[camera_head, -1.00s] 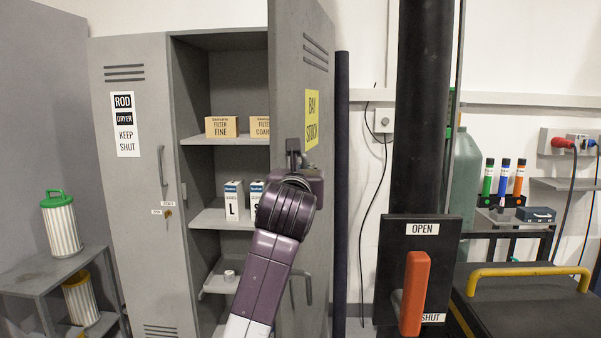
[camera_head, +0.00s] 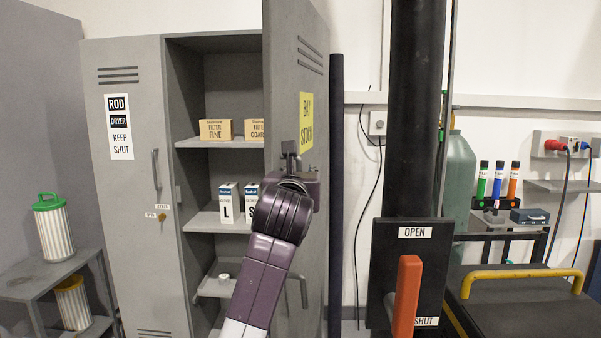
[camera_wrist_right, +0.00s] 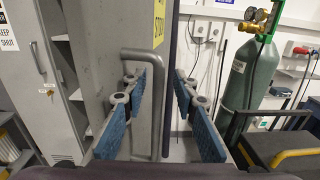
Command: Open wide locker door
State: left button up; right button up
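The wide locker door (camera_head: 315,90), grey with a yellow BAY STOCK label (camera_head: 306,122), stands open and juts toward me, so the shelves show. My right gripper (camera_head: 290,158) is in front of this door at mid height; my own wrist hides most of it. In the right wrist view my right gripper (camera_wrist_right: 165,105) is open, with blue-padded fingers apart. The door's grey bar handle (camera_wrist_right: 160,105) shows between the fingers; contact cannot be told. The handle's lower end (camera_head: 303,290) shows below my wrist in the head view. My left gripper is not in view.
The ROD DRYER door (camera_head: 135,210) is shut, left of the open shelves. Filter boxes (camera_head: 216,130) and white boxes (camera_head: 229,203) stand on the shelves. A dark post (camera_head: 336,190) and a black panel with an orange lever (camera_head: 406,300) stand right of the door.

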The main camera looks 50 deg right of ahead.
jog(key=v, duration=1.1)
jog(key=shift+s+a, duration=0.2)
jog(key=shift+a, duration=0.15)
